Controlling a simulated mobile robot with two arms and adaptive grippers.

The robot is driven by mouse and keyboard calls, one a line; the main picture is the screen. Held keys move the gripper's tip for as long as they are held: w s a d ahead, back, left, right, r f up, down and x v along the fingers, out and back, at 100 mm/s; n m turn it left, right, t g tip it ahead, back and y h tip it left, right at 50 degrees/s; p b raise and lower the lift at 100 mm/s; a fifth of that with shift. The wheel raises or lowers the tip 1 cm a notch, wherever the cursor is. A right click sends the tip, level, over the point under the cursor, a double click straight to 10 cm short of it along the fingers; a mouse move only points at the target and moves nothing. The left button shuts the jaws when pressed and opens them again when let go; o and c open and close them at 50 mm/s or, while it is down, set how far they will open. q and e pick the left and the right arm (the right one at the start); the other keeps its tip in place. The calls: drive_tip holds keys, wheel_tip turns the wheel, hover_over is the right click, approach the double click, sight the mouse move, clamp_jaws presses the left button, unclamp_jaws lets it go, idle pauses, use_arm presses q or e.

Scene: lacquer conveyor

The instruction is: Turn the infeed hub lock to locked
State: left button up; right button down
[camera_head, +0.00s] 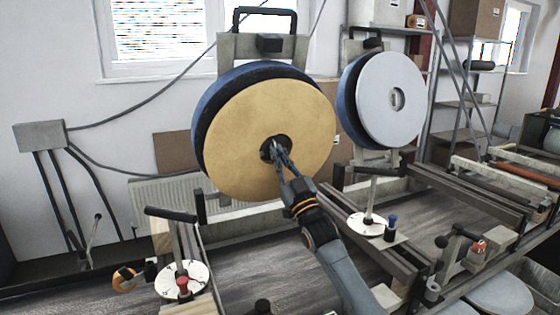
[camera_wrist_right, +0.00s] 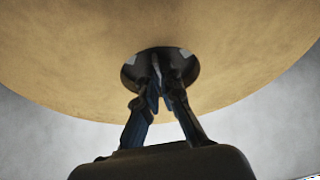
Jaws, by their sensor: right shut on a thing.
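The infeed hub lock sits in the dark round hub recess (camera_head: 268,150) at the middle of a large tan disc (camera_head: 235,135) with a blue rim behind it. My right gripper (camera_head: 278,150) reaches up from below, with its fingertips inside the recess. In the right wrist view my right gripper (camera_wrist_right: 160,88) is shut on a small grey lock part (camera_wrist_right: 158,66) in the dark hub (camera_wrist_right: 188,70). The fingers mostly hide this part, and I cannot tell which way it is turned. My left gripper is not in view.
A second blue-rimmed wheel with a light grey disc (camera_head: 392,100) stands to the right. Below are white round dials with levers (camera_head: 182,278) and (camera_head: 366,224), and dark rails (camera_head: 370,245). A grey box with cables (camera_head: 40,135) hangs on the left wall.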

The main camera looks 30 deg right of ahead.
drive_tip(key=shift+a+f+m+h, duration=0.15)
drive_tip(key=shift+m+h, duration=1.25)
drive_tip(key=shift+m, duration=1.1)
drive_tip(key=c, duration=1.5)
unclamp_jaws()
drive_tip(key=v, duration=1.2)
